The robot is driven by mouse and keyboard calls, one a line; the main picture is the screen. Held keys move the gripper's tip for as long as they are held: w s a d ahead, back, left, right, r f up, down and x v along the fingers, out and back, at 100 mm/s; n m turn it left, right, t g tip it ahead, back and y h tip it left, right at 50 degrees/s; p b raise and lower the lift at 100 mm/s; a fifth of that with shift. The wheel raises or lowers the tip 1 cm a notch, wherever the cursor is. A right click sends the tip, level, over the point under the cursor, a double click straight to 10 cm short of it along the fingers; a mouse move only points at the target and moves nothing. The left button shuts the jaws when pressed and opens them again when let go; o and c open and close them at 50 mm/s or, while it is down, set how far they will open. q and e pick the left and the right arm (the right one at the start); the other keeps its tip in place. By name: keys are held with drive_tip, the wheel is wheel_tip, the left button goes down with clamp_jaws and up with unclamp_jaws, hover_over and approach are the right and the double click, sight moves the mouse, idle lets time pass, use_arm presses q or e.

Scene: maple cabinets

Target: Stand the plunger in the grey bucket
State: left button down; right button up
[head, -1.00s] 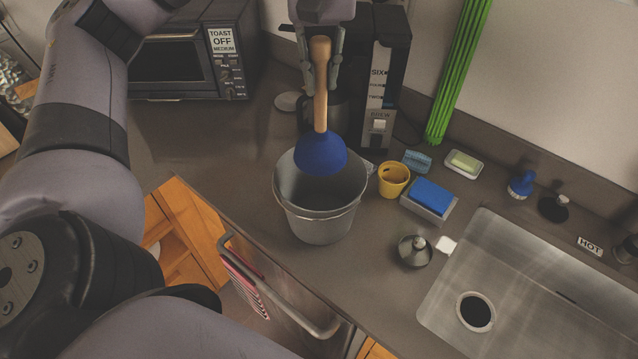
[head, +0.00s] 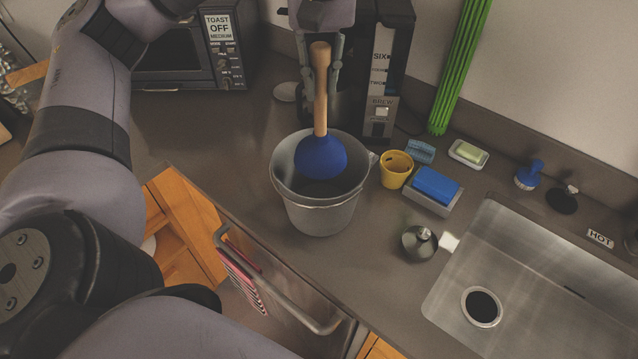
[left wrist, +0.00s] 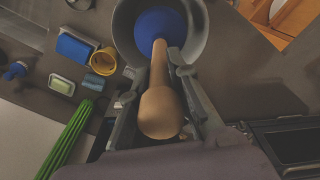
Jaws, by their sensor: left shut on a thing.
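The plunger has a wooden handle and a blue rubber cup (head: 320,158). My left gripper (head: 321,88) is shut on the handle and holds the plunger upright, cup down. The grey bucket (head: 322,218) stands on the counter below. In the head view the cup shows against the bucket's opening, with the rim around it; how deep it sits is hard to tell. In the left wrist view the handle (left wrist: 160,105) lies between the fingers and the cup shows within the bucket's rim (left wrist: 198,40). My right gripper is not in view.
A yellow cup (head: 396,170), a blue sponge in a grey holder (head: 434,187) and a metal lidded pot (head: 419,243) stand right of the bucket. The coffee maker (head: 384,75) is behind. The sink (head: 510,270) is at right; counter left of the bucket is clear.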

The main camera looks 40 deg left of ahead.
sight(320, 133)
use_arm(q)
drive_tip(key=shift+f+b, duration=4.25)
drive_tip(key=shift+f, duration=1.15)
drive_tip(key=shift+f+b, duration=2.05)
drive_tip(key=shift+f, duration=0.45)
drive_tip(key=c, duration=1.4)
unclamp_jaws()
wheel_tip(320, 133, up, 12)
drive_tip(key=shift+r, duration=0.1)
